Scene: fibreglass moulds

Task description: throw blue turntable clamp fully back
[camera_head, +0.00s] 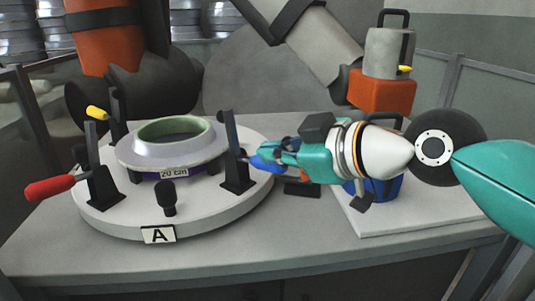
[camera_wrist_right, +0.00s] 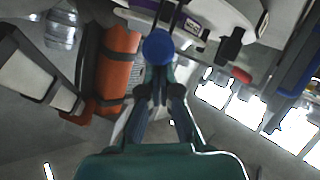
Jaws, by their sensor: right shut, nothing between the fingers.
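The round white turntable (camera_head: 130,224) carries a grey ring mould (camera_head: 172,156) with a pale green inner rim and a "20 cm" label. The blue clamp handle (camera_head: 262,165) sticks out at the turntable's right side, beside its dark upright bracket (camera_head: 235,160). In the right wrist view the blue handle (camera_wrist_right: 158,47) shows end-on as a round blue face just beyond the fingertips. My right gripper (camera_head: 270,156) is shut and empty, its tips at the blue handle; whether they touch it I cannot tell. My left gripper is not in view.
A red clamp handle (camera_head: 49,188) sticks out at left and a yellow one (camera_head: 97,113) at the back left. A blue container (camera_head: 388,190), partly hidden behind my right arm, stands on a white board (camera_head: 405,219). The grey table's front strip is clear.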

